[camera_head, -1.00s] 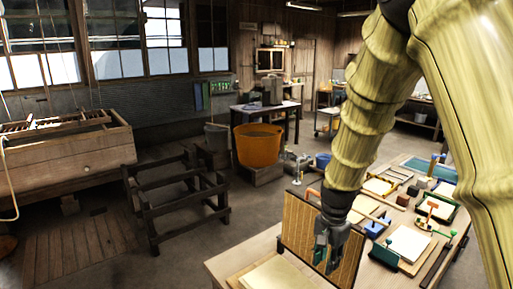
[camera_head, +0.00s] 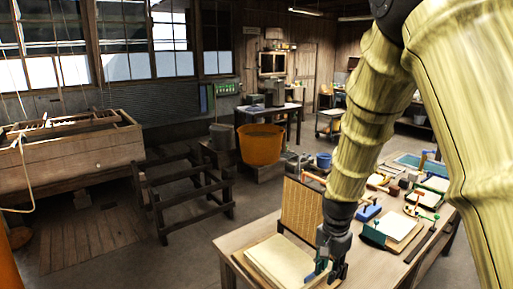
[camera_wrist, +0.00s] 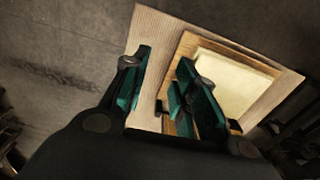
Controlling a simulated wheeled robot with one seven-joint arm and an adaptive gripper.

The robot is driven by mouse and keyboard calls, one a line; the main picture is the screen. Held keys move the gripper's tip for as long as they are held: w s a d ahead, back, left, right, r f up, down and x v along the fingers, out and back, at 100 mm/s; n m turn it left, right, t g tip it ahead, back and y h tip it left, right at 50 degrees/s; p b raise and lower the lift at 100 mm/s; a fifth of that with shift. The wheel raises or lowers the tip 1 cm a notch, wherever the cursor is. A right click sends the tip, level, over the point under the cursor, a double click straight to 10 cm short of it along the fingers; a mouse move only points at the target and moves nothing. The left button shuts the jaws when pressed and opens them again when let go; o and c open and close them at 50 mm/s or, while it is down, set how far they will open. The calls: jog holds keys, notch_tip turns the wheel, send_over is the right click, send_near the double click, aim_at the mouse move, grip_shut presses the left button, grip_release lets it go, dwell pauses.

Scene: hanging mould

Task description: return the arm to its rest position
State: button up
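My arm (camera_head: 362,125), with a yellow wood-like surface, reaches down from the upper right. My gripper (camera_head: 327,275) hangs above the near end of the wooden table (camera_head: 228,248), beside the right edge of a pale paper stack on a board. In the wrist view my gripper (camera_wrist: 164,66) has its green-padded fingers apart, with nothing seen between them. The paper stack (camera_wrist: 232,82) lies just right of the fingers there. A slatted tan panel (camera_head: 301,208) stands upright behind the stack, left of my arm.
Trays, papers and small tools, including a blue block (camera_head: 367,213), cover the table's right part. A dark wooden stand (camera_head: 190,200), an orange tub (camera_head: 261,145) and a wooden vat (camera_head: 70,160) stand beyond on the left. Open floor lies between stand and table.

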jog(key=s+d+f+n, duration=0.2)
jog(key=s+f, duration=0.3)
jog(key=f, duration=0.6)
jog(key=s+d+f+n, duration=0.1)
jog(key=s+f+n, duration=0.1)
jog(key=s+f, duration=0.6)
jog(key=s+f+n, duration=0.3)
jog(key=s+f, duration=0.5)
jog(key=s, duration=0.3)
jog(key=s+f+n, duration=0.2)
jog(key=s+f, duration=0.6)
jog(key=s, duration=0.3)
notch_tip(320, 180, down, 10)
jog(key=b, duration=1)
jog(key=shift+r, duration=0.15)
